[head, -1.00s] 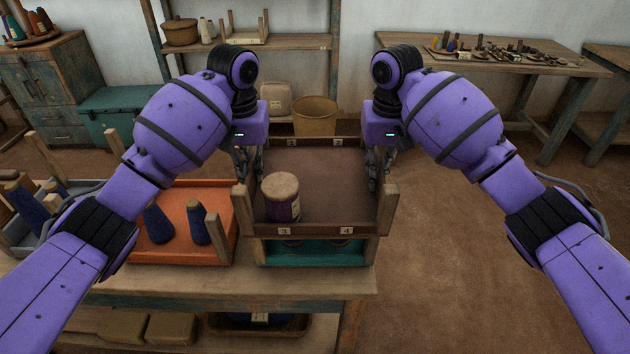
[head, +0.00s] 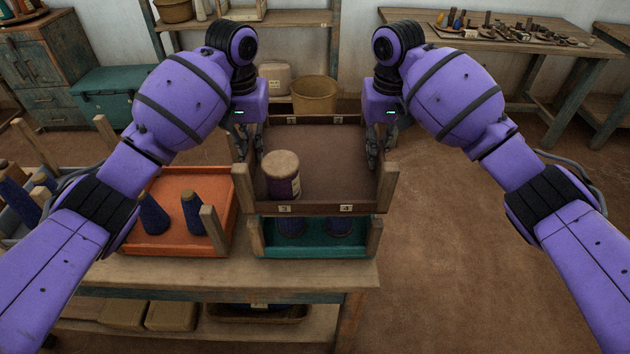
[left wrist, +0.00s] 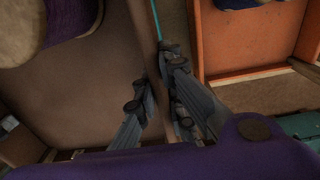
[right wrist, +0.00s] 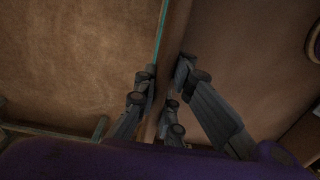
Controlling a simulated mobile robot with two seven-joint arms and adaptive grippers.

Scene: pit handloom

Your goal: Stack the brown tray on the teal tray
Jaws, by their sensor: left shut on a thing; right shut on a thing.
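The brown tray (head: 335,170) is held level above the teal tray (head: 318,250) in the head view, with a visible gap at the front. A purple-labelled spool with a pale top (head: 282,175) stands in the brown tray's front left. Blue cones (head: 291,226) stand in the teal tray, partly hidden by the brown tray. My left gripper (head: 246,145) is shut on the brown tray's left wall; the left wrist view shows its fingers (left wrist: 165,95) on both sides of that wall. My right gripper (head: 377,150) is shut on the right wall, also seen in the right wrist view (right wrist: 167,95).
An orange tray (head: 180,245) with blue cones stands close left of the teal tray on the wooden bench (head: 220,272). A grey tray with more cones is at the far left. A tan bin (head: 315,97) stands behind. Open floor lies to the right.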

